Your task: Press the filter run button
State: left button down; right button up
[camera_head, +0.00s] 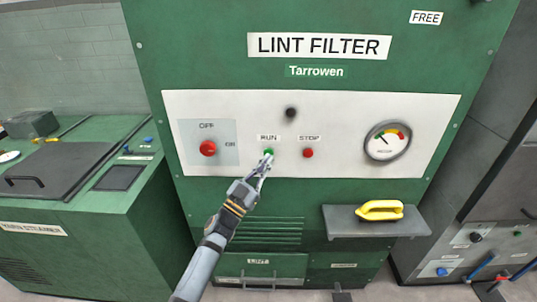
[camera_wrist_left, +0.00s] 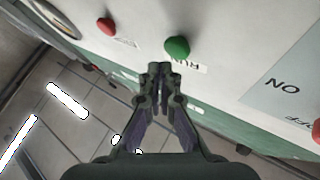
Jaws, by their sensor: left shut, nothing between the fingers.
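The green run button (camera_head: 268,152) sits under the RUN label on the white panel (camera_head: 350,110) of the green lint filter cabinet (camera_head: 210,50). It also shows in the left wrist view (camera_wrist_left: 177,47), just beyond my fingertips. My left gripper (camera_head: 265,163) is shut and empty, its tips right at the button's lower edge in the head view. In the left wrist view the gripper (camera_wrist_left: 160,70) points toward the panel with a small gap in the picture below the button. I cannot tell whether they touch. My right gripper is not in view.
The red stop button (camera_head: 308,153) is just right of the run button. A red knob (camera_head: 208,148) marked OFF and ON is at left. A dark lamp (camera_head: 291,112) and a gauge (camera_head: 387,142) share the panel. Below, a shelf (camera_head: 345,222) holds a yellow-handled object (camera_head: 380,210).

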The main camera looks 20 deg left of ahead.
pick_arm(q)
jog(key=shift+w, duration=0.1)
dwell(0.5)
jog(key=shift+w+a, duration=0.1)
jog(key=shift+w, duration=0.2)
jog(key=shift+w+a, duration=0.2)
jog(key=shift+w, duration=0.35)
dwell(0.7)
jog(key=shift+s+d+p, duration=0.3)
jog(key=shift+s+p, duration=0.3)
jog(key=shift+s, duration=0.35)
jog(key=s+p, duration=0.1)
jog(key=s, duration=0.1)
jog(key=s+d+p, duration=0.1)
jog(key=s, duration=0.2)
jog(key=shift+d, duration=0.2)
